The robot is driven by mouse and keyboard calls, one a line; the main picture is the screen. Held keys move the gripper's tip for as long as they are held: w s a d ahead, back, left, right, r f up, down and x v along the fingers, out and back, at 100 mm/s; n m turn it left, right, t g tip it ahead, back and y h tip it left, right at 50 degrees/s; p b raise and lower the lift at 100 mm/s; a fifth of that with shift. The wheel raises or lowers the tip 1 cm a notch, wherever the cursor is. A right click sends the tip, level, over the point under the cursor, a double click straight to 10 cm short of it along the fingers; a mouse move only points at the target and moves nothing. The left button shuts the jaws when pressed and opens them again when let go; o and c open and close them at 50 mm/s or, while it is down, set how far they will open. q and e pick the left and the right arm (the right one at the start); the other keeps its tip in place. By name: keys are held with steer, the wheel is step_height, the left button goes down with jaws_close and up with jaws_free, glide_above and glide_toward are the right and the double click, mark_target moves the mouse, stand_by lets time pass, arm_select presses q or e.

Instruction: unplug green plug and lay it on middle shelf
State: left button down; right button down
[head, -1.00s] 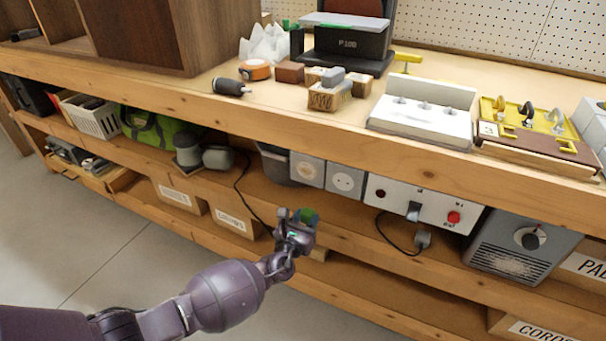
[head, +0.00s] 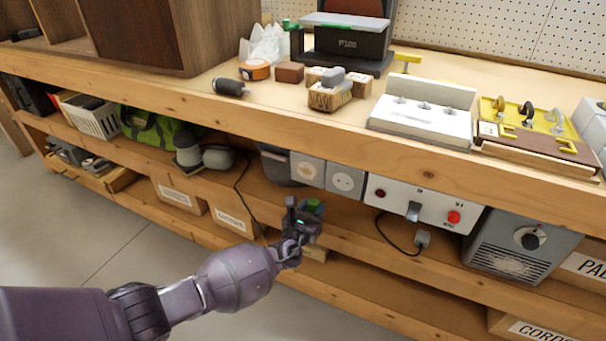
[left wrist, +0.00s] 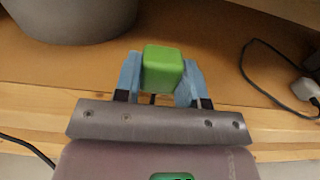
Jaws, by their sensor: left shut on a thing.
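The green plug (left wrist: 162,68) is a small block with rounded edges, held between the blue fingers of my left gripper (left wrist: 160,80) in the left wrist view. In the head view, my left gripper (head: 305,212) is in front of the middle shelf (head: 345,222), near its front edge, and a bit of green (head: 315,206) shows in it. Two light grey socket boxes (head: 327,177) hang above and behind it, with no green plug in them. I cannot tell whether the plug touches the shelf. My right gripper is out of view.
A panel with a switch and red button (head: 418,204) stands right of the gripper. A grey plug on a black cord (head: 423,238) lies below it. A dark grey bin (head: 278,165) is behind. Bare shelf board shows around the gripper.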

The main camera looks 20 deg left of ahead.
arm_select(q)
steer(key=shift+w, duration=1.7)
